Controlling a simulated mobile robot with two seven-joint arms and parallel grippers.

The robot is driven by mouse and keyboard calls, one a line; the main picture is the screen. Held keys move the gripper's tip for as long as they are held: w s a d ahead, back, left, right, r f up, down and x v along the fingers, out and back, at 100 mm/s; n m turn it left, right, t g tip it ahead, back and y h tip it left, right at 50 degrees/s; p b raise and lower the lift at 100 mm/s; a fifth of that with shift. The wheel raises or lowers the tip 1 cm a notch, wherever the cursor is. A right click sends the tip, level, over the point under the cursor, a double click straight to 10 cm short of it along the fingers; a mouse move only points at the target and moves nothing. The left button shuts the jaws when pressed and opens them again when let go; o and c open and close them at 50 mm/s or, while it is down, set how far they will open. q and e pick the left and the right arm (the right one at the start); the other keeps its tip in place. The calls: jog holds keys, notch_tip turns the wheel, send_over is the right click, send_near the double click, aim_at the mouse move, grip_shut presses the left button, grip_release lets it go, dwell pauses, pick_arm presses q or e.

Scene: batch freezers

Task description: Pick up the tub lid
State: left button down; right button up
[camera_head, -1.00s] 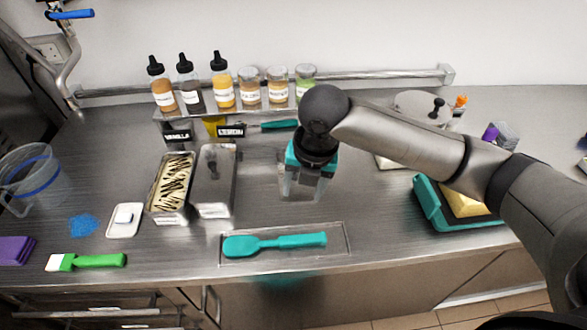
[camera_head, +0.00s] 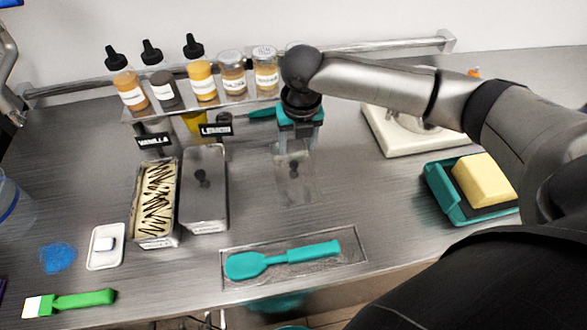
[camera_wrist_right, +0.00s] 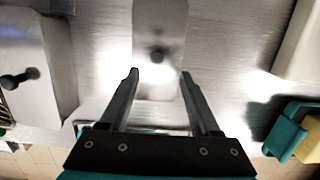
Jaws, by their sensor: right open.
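A steel tub lid (camera_head: 296,186) with a small dark knob lies flat on the counter, right of the two tubs. In the right wrist view the lid (camera_wrist_right: 160,18) lies ahead of my fingers, its knob just beyond and between the tips. My right gripper (camera_head: 295,148) points down over the lid's far part, and its fingers partly hide it. In the wrist view the right gripper (camera_wrist_right: 160,74) is open, with nothing between its fingers. I cannot tell its exact height above the lid.
A lidded tub (camera_head: 205,215) and an open tub of striped ice cream (camera_head: 156,200) stand to the left. A teal spatula (camera_head: 285,259) lies on a tray in front. Bottles and jars on a rack (camera_head: 236,102) stand behind. A teal tray (camera_head: 447,200) holds a yellow sponge at right.

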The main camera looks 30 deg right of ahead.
aim_at(294, 164)
jog(key=shift+w+f, duration=0.15)
jog(key=shift+f, duration=1.05)
jog(key=f, duration=0.4)
jog(key=shift+w+a+f+b, duration=0.15)
jog(key=shift+w+b, duration=0.2)
jog(key=shift+w, duration=0.05)
jog(key=shift+f, duration=0.3)
pick_arm(q)
jog(key=shift+w+d+f, duration=0.1)
jog(key=shift+w+f, duration=0.1)
jog(key=shift+w, duration=0.25)
jog(key=shift+w+f, duration=0.2)
jog(key=shift+w, duration=0.25)
pick_arm(e)
jog(key=shift+c, duration=0.9)
pick_arm(q)
jog(key=shift+s, duration=0.2)
pick_arm(e)
grip_shut()
